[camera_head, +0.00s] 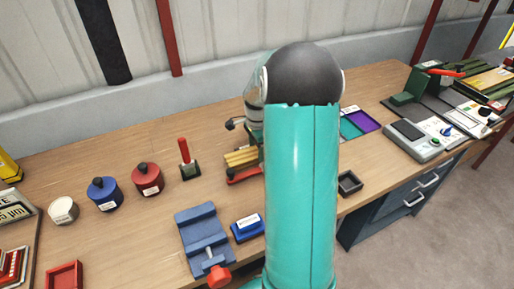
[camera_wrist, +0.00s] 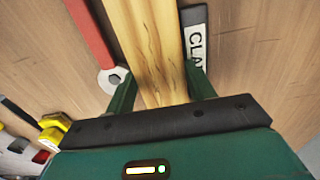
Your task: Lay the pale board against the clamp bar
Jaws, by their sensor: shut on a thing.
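The pale board (camera_wrist: 155,40), light wood with dark grain marks, runs up the middle of the wrist view. My gripper (camera_wrist: 159,75) has its green fingers on both sides of the board and is shut on it. The clamp bar (camera_wrist: 194,55), dark with a white label reading "CLA", lies just right of the board, roughly alongside it. I cannot tell whether board and bar touch, or whether the board rests on the bench. In the head view my teal arm hides the gripper; pale wooden strips (camera_head: 240,157) show just left of it.
A red tool with a pale hexagonal-holed end (camera_wrist: 112,79) lies left of the board. On the wooden bench (camera_head: 120,240) stand a blue vise (camera_head: 203,235), a blue block (camera_head: 248,227), a red-handled tool (camera_head: 187,160) and lidded pots (camera_head: 148,180). A small black tray (camera_head: 349,184) is right of my arm.

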